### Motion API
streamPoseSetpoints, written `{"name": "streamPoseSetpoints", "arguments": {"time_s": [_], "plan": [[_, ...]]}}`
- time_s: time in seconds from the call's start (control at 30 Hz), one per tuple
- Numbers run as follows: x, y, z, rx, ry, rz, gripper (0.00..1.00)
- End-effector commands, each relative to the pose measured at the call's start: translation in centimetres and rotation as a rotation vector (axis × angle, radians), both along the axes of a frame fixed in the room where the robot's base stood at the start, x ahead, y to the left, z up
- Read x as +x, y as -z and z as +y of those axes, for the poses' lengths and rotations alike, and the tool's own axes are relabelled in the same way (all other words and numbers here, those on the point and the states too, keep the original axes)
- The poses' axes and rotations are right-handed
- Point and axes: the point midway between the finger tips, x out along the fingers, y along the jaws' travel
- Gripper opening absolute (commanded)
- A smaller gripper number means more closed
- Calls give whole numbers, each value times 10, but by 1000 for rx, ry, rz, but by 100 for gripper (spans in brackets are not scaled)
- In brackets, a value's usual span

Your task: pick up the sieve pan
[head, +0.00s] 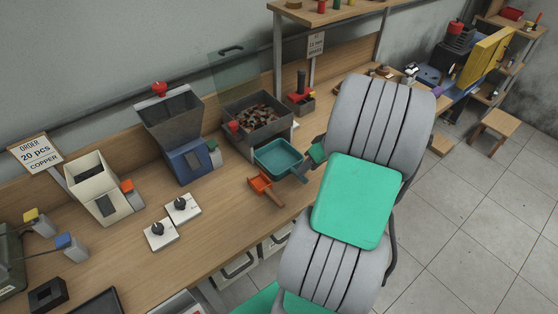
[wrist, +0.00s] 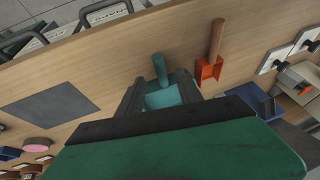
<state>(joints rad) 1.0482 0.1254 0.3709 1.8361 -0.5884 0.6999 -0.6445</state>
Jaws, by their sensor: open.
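The sieve pan is most likely the teal square pan (head: 278,155) on the workbench, in front of a dark bin. Its handle points toward the bench's front edge. In the wrist view the teal pan (wrist: 163,97) shows between my fingers, with its handle (wrist: 159,66) reaching beyond them. My gripper (wrist: 158,86) is open, one finger on each side of the pan in that view. I cannot tell its height over the pan or whether it touches. In the head view my arm hides most of the gripper.
An orange scoop (head: 262,186) lies close beside the pan; it also shows in the wrist view (wrist: 209,70). A dark bin of small pieces (head: 242,127) stands behind the pan. A blue-based hopper (head: 188,160) and two white knob plates (head: 182,207) are to the left. Bare bench lies in front.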

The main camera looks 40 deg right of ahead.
Motion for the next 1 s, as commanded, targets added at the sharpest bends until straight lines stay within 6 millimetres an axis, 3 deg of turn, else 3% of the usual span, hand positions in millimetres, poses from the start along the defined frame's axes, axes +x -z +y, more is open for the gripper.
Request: {"name": "streamPoseSetpoints", "arguments": {"time_s": [0.23, 0.5, 1.0], "plan": [[14, 37, 11, 2, 0, 3, 42], [16, 43, 11, -2, 4, 2, 42], [16, 43, 11, -1, 3, 2, 1]]}}
